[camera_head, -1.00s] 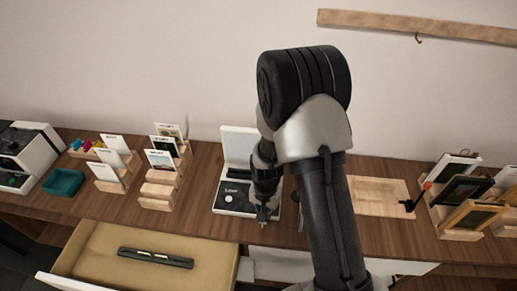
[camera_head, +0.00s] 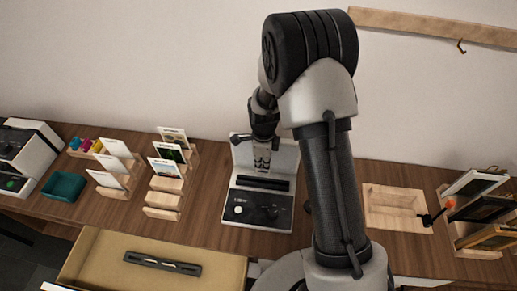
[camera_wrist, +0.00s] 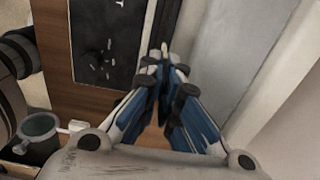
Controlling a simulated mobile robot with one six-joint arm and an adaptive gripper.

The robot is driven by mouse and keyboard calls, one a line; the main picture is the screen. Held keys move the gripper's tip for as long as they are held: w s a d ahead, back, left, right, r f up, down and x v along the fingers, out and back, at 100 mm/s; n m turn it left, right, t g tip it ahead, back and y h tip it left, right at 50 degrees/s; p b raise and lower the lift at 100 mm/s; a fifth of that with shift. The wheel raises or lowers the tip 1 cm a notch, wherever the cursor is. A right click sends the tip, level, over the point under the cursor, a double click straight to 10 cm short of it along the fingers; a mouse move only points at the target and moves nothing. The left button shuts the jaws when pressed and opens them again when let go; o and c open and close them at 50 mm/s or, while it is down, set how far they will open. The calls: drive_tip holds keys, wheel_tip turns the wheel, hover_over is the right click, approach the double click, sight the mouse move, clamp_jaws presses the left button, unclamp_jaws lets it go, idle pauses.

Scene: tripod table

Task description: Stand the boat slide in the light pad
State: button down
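The light pad (camera_head: 230,208) stands mid-table, with a raised back panel (camera_head: 286,157) and a black base carrying a slot bar and a knob. No slide shows standing in it. My gripper (camera_head: 262,165) is above its rear part, in front of the panel. In the wrist view, my gripper's fingertips (camera_wrist: 165,52) meet, and nothing shows between them. Part of the pad's black face (camera_wrist: 105,45) shows beyond them. White-bordered slides (camera_head: 165,168) stand in wooden racks at left. Their pictures are too small to tell which is the boat.
An open drawer (camera_head: 215,262) with a dark slotted strip (camera_head: 162,263) juts out at front left. A teal tray (camera_head: 64,186) and a white machine (camera_head: 25,155) are at far left. A wooden tray (camera_head: 395,225) and framed panels (camera_head: 483,210) are at right.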

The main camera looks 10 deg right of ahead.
sight(263, 172)
drive_tip(key=shift+w+f, duration=0.15)
drive_tip(key=shift+f, duration=0.05)
drive_tip(key=shift+s+f+b, duration=0.25)
drive_tip(key=shift+f+b, duration=0.3)
drive_tip(key=shift+f, duration=0.05)
drive_tip(key=shift+f+b, duration=1)
drive_tip(key=shift+f, duration=0.6)
drive_tip(key=shift+f, duration=0.15)
drive_tip(key=shift+f+b, duration=1.1)
drive_tip(key=shift+f, duration=0.2)
drive_tip(key=c, duration=1.7)
unclamp_jaws()
